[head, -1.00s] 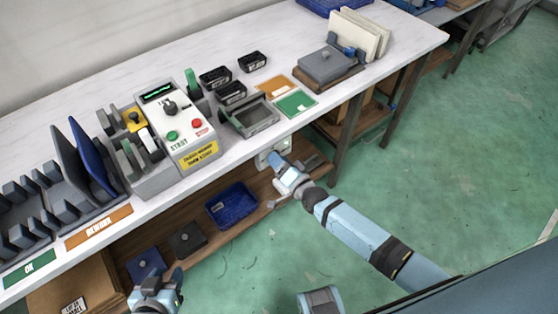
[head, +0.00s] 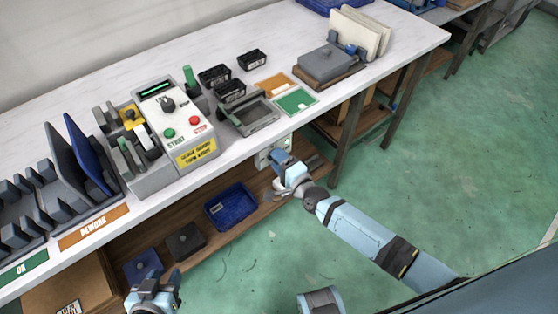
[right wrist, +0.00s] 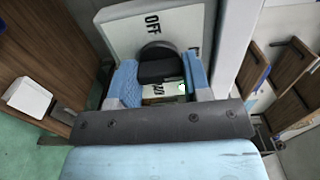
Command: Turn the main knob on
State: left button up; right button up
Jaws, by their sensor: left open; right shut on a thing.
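The main knob (right wrist: 158,70) is black and sits on a pale switch plate (right wrist: 120,35) marked OFF, with more lettering partly hidden below. A small green spot shows beside the knob. My right gripper (right wrist: 160,85) has its two blue fingers on either side of the knob and is shut on it. In the head view, the switch box (head: 264,158) is under the table's front edge, and my right gripper (head: 281,157) is at it, hiding the knob. My left gripper (head: 158,282) is open and empty at the bottom left, in front of the shelf.
A control panel (head: 176,125) with its own black knob and green and red buttons stands on the table (head: 330,105). A blue bin (head: 231,207) is on the lower shelf, left of my right gripper. The green floor in front is clear.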

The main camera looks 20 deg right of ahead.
dwell(0.4)
jog(key=o, duration=0.9)
jog(key=v, duration=1.4)
jog(key=shift+p, duration=0.35)
